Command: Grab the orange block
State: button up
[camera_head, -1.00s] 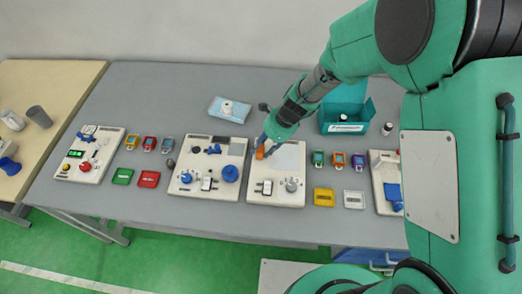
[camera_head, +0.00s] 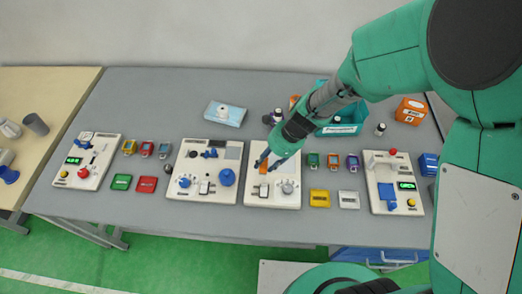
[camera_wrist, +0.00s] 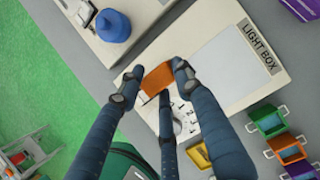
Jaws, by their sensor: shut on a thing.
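The orange block (camera_wrist: 157,79) sits between my fingertips in the wrist view, with fingers on both sides of it and a third finger below. My gripper (camera_wrist: 156,76) is shut on it. In the head view, a small part of the orange block (camera_head: 263,168) shows at the tip of my gripper (camera_head: 268,160), over the left half of the white light box panel (camera_head: 258,202). My fingers hide part of the block. Whether it touches the panel I cannot tell.
A knob and a switch sit on the panel's near part. To its left is a panel with a blue round knob (camera_head: 226,177). To its right are small coloured bins and a yellow block (camera_head: 319,198). A teal box (camera_head: 341,125) stands behind.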

jog(key=s+d, duration=0.1)
jog(key=s, duration=0.1)
jog(key=s+d, duration=0.1)
jog(key=s, duration=0.2)
jog(key=s+d, duration=0.1)
jog(key=s, duration=0.1)
jog(key=shift+s+d+r+p, duration=0.2)
jog(key=shift+d+r+p, duration=0.1)
jog(key=shift+r+p, duration=0.05)
